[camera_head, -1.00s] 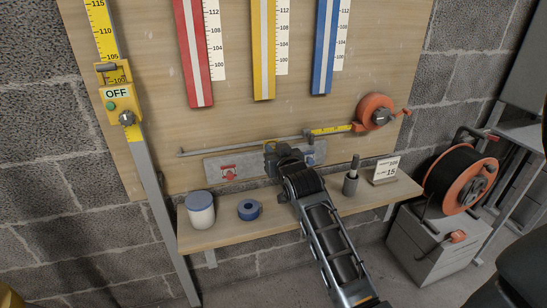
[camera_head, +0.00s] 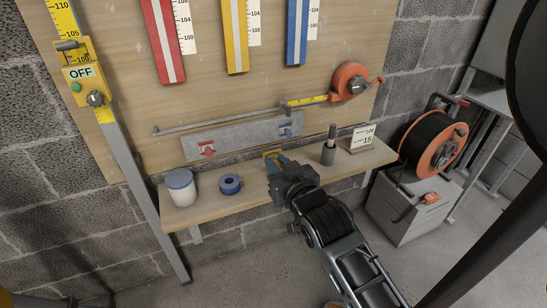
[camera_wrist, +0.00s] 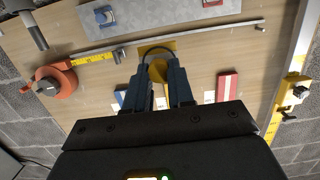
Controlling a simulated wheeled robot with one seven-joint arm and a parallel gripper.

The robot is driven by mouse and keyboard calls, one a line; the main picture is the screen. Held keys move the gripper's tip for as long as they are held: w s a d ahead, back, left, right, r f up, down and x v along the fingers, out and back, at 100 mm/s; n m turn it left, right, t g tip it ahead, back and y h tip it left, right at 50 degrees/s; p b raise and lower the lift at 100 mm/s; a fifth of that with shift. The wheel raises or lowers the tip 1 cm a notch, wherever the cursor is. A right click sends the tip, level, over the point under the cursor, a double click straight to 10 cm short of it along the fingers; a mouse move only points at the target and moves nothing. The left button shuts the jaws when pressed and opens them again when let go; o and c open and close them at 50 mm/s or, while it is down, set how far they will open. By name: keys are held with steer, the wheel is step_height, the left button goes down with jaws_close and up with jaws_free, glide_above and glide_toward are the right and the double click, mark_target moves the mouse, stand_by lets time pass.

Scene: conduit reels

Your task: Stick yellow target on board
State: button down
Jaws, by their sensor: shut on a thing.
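The yellow target (camera_head: 272,154) is in my gripper (camera_head: 276,163), in front of the board's lower part. In the wrist view the yellow target (camera_wrist: 157,46) shows at the tips of my closed fingers (camera_wrist: 157,72). It appears clear of the grey metal strip, though depth is hard to judge. The wooden board (camera_head: 225,100) carries red (camera_head: 163,40), yellow (camera_head: 235,35) and blue (camera_head: 298,32) vertical bars with scales beside them. A red target (camera_head: 207,149) and a blue target (camera_head: 285,130) sit on the grey strip (camera_head: 245,138).
The shelf (camera_head: 205,207) below holds a blue-lidded jar (camera_head: 181,187), blue tape (camera_head: 230,184), a cup with a marker (camera_head: 328,152) and a number card (camera_head: 362,138). An orange tape reel (camera_head: 350,80) and a rod (camera_head: 220,119) sit above the strip. A yellow slider (camera_head: 85,75) stands left.

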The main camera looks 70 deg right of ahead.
steer(key=f+v, duration=0.1)
steer(key=v, duration=0.6)
stand_by(1.2)
stand_by(0.7)
